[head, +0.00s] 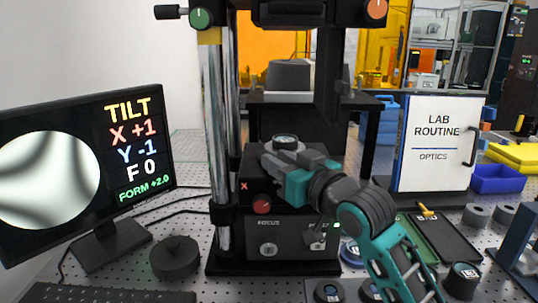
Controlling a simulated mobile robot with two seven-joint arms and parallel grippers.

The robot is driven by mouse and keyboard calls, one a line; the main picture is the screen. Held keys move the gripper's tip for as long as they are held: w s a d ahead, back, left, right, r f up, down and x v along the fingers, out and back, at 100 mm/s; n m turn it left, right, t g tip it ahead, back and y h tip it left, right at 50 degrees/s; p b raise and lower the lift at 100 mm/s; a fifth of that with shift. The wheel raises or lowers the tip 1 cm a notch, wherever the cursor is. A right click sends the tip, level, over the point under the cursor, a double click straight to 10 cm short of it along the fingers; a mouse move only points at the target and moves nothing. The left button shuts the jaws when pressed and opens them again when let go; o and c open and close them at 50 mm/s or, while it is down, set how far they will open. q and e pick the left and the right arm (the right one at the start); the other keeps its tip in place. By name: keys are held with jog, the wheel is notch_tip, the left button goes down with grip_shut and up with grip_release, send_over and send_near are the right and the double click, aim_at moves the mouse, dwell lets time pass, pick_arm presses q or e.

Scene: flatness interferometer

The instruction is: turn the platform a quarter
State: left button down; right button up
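The flatness interferometer stands in the middle of the head view, with a dark stage (255,190) marked with a red X above its lower box. A small round piece with a pale top (286,140) shows just behind my gripper, over the stage. My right gripper (274,160) reaches in from the lower right and lies over the stage, close to this round piece. The gripper and wrist hide much of the platform, so I cannot tell contact or whether the fingers are closed. My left gripper is not in view.
A monitor (150,190) at left shows fringes and "TILT X +1, Y -1, F 0". A red knob (262,207) and focus box (270,250) sit below the stage. A chrome column (216,130) stands left. A lab routine board (438,145) and small parts are at right.

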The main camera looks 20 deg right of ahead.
jog(key=shift+w+a, duration=0.1)
jog(key=shift+w, duration=0.2)
grip_shut()
dwell(0.5)
